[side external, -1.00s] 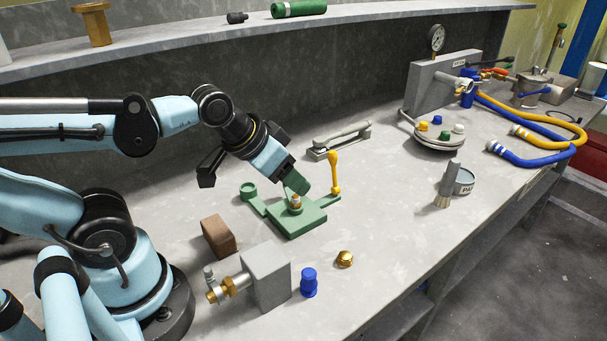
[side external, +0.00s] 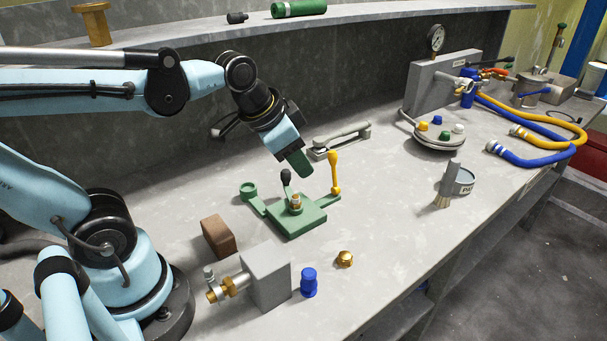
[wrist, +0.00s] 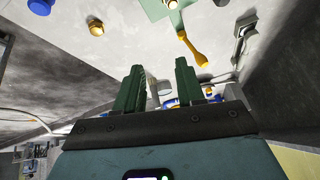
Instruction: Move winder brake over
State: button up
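The winder is a flat green base (side external: 306,217) on the bench, with a brass fitting in its middle and a green arm with a round cup at its left. A yellow handle (side external: 335,173) stands upright at its right corner; it also shows in the wrist view (wrist: 192,44). A short lever with a black knob (side external: 286,177), which looks like the brake, stands at the base's back edge, nearly upright. My gripper (side external: 301,166) is above and behind the winder, clear of the yellow handle. In the wrist view its green fingers (wrist: 160,66) are apart with nothing between them.
A grey handled bar (side external: 341,139) lies behind the winder. In front are a brown block (side external: 218,237), a grey block with a brass valve (side external: 267,275), a blue cap (side external: 309,283) and a brass nut (side external: 345,259).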

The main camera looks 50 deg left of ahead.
jog(key=w+a+r+m+g, duration=0.2)
jog(key=w+r+m+g, duration=0.1)
jog(key=w+m, duration=0.35)
jog(key=m+g, duration=0.2)
jog(key=m, duration=0.5)
send_over(333, 171)
jog(key=shift+w+a+f+m+g+h, duration=0.2)
jog(key=shift+a+f+m+g+h, duration=0.25)
jog(key=shift+a+f+m, duration=0.35)
jog(key=f, duration=0.7)
jog(key=shift+d+f, duration=0.15)
jog(key=shift+d, duration=0.15)
jog(key=shift+f, duration=0.2)
jog(key=shift+c, duration=0.6)
jog(key=c, duration=0.5)
